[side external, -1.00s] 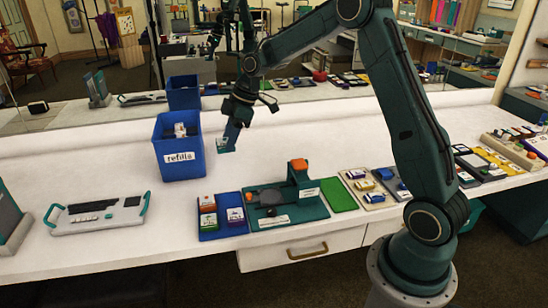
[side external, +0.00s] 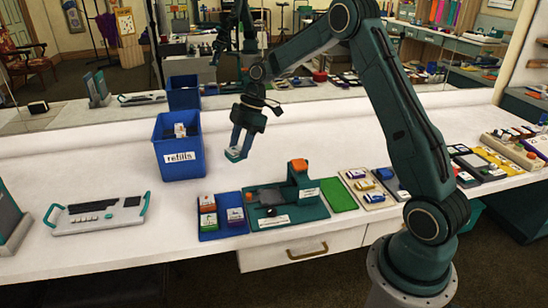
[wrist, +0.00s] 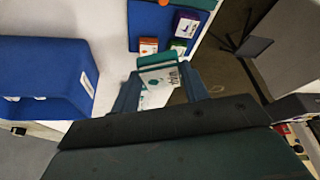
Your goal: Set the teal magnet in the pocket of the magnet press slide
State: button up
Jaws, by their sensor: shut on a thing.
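My gripper (side external: 237,149) is shut on the teal magnet (side external: 233,155), a flat white-faced block with teal edges. It holds the magnet above the white counter, between the blue refills bin and the press. In the wrist view the magnet (wrist: 158,74) sits tilted between my fingertips (wrist: 157,88), its printed face partly showing. The magnet press (side external: 306,205) is a dark green block with an orange top, at the counter's front edge. Its slide (side external: 268,197) lies to the left of the block. The pocket is too small to make out clearly.
The blue refills bin (side external: 183,162) stands to the left of my gripper. A blue tray (side external: 232,229) with several magnets lies left of the press. A green mat (side external: 338,195) lies right of it. The counter behind the press is clear.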

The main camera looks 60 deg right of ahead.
jog(key=s+d+f+n+g, duration=0.4)
jog(key=f+n, duration=0.4)
jog(key=n, duration=0.5)
jog(key=shift+s+d+g+h, duration=0.4)
jog(key=shift+s+d, duration=0.3)
jog(key=shift+s, duration=0.3)
jog(key=shift+f, duration=0.2)
jog(key=shift+f, duration=3.15)
jog(key=o, duration=1.1)
jog(key=shift+c, duration=0.2)
